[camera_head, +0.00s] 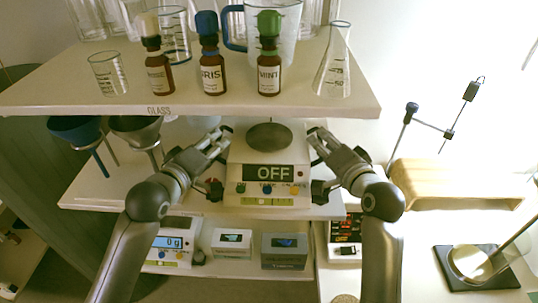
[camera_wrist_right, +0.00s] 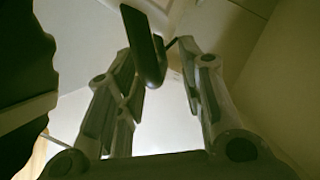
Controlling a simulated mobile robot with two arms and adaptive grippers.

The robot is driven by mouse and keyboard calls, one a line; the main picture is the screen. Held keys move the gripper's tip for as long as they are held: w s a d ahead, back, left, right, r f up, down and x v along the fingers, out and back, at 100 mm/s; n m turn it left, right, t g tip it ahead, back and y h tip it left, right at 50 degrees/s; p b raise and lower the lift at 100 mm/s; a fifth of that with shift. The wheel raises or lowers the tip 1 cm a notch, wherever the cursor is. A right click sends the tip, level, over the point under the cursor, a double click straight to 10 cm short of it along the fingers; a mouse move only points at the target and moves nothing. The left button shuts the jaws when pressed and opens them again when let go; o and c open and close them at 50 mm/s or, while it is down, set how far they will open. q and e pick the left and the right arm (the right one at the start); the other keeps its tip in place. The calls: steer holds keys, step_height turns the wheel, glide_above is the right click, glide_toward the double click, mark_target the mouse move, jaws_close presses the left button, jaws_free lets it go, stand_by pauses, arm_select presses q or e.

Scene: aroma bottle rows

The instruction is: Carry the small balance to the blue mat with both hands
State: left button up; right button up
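A white balance (camera_head: 268,180) with a round metal pan and a display reading OFF stands on the middle shelf. Dark parts stick out at its left and right sides. My left gripper (camera_head: 222,138) is beside its upper left, fingers apart and empty. My right gripper (camera_head: 317,138) is beside its upper right. The right wrist view shows that gripper (camera_wrist_right: 165,90) open, with a dark rounded bar (camera_wrist_right: 146,48) beyond and between its fingers; I cannot tell whether they touch. No blue mat is visible.
Bottles and glassware, including a flask (camera_head: 334,70), stand on the upper shelf (camera_head: 200,106) just above. Funnels (camera_head: 136,128) stand left. Another balance (camera_head: 170,243) and small boxes (camera_head: 287,250) are below. A wooden stand (camera_head: 455,180) and a dark plate (camera_head: 450,265) are at right.

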arm_select(q)
steer(key=shift+w, duration=0.2)
arm_select(e)
steer(key=shift+w+a, duration=0.1)
steer(key=shift+w, duration=0.1)
arm_select(q)
steer(key=shift+d, duration=0.1)
jaws_close()
arm_select(e)
jaws_close()
arm_select(q)
steer(key=shift+r, duration=0.25)
arm_select(e)
steer(key=shift+r, duration=0.25)
